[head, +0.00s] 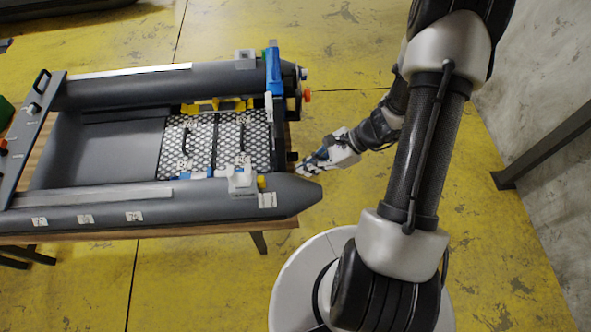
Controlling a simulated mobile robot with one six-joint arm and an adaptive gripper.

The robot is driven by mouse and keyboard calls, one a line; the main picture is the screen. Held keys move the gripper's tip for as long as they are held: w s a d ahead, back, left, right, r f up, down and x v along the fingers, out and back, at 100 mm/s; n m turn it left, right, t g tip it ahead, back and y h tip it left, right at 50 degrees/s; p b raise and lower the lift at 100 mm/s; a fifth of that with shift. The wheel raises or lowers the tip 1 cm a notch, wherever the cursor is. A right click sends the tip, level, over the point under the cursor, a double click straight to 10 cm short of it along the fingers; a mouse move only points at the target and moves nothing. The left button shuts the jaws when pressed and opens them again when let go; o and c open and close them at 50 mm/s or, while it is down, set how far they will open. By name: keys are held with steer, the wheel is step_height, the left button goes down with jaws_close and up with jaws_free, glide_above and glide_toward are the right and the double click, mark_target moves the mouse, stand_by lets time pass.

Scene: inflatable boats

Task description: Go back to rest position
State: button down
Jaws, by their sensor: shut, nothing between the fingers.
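My gripper (312,165) is at the right end of the grey inflatable boat (100,211), in the gap beside the tip of its near tube. The jaws look shut and hold nothing that I can see. My arm reaches down from the top right and bends toward the boat. Whether the fingertips touch the boat's end is too small to tell.
The boat lies on a wooden table (165,232). A patterned floor panel (225,140), yellow parts and a blue lever-like part (273,70) sit at its right end. A dark metal beam (545,148) stands by the right wall. Yellow floor (500,250) is open on the right.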

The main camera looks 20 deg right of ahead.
steer(key=shift+p+v, duration=0.4)
steer(key=shift+v, duration=1.5)
steer(key=shift+f, duration=0.1)
